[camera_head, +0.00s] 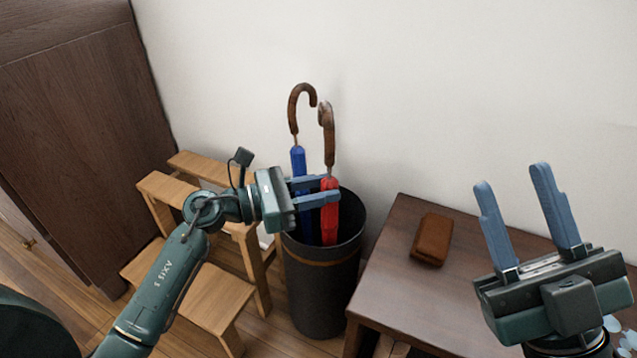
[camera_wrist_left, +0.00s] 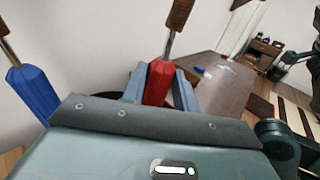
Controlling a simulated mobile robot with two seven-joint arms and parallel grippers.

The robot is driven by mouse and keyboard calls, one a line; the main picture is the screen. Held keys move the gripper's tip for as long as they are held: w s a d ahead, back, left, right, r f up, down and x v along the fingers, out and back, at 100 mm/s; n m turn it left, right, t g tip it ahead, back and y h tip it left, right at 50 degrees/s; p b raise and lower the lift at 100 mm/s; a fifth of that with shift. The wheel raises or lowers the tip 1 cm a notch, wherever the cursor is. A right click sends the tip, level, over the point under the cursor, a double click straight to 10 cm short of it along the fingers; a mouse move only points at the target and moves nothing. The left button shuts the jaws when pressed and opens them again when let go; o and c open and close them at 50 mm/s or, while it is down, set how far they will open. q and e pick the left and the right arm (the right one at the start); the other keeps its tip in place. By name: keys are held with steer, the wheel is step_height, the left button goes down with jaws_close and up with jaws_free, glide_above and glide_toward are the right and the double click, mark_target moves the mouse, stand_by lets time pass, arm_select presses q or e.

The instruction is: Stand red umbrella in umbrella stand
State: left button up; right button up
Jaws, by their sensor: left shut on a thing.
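The red umbrella (camera_head: 329,212) with a curved brown handle stands upright inside the dark umbrella stand (camera_head: 321,285), its lower end hidden by the stand's wall. My left gripper (camera_head: 328,190) is shut on the red umbrella's upper part, just above the stand's rim. In the left wrist view the red umbrella (camera_wrist_left: 157,83) sits between the two fingers. Whether its tip rests on the stand's bottom cannot be seen. My right gripper (camera_head: 530,212) is open and empty over the small table at the right.
A blue umbrella (camera_head: 298,162) stands in the same stand, left of the red one. A wooden step stool (camera_head: 213,297) is left of the stand. A dark wooden table (camera_head: 398,285) with a brown wallet-like case (camera_head: 432,239) is to the right. A wall is close behind.

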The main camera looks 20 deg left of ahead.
arm_select(q)
steer(key=shift+f, duration=0.1)
steer(key=o, duration=1.2)
steer(key=shift+c, duration=0.2)
steer(key=p+v, duration=0.2)
steer(key=v, duration=1.1)
arm_select(e)
steer(key=f+m+h, duration=0.1)
steer(key=h, duration=0.1)
steer(key=w+f+m+h, duration=0.1)
steer(key=f+m, duration=0.1)
steer(key=shift+a+m+h, duration=0.15)
steer(key=shift+m+h, duration=0.15)
steer(key=shift+h, duration=0.1)
steer(key=shift+s+r, duration=0.15)
steer(key=shift+r, duration=0.15)
arm_select(q)
steer(key=shift+s+a, duration=0.1)
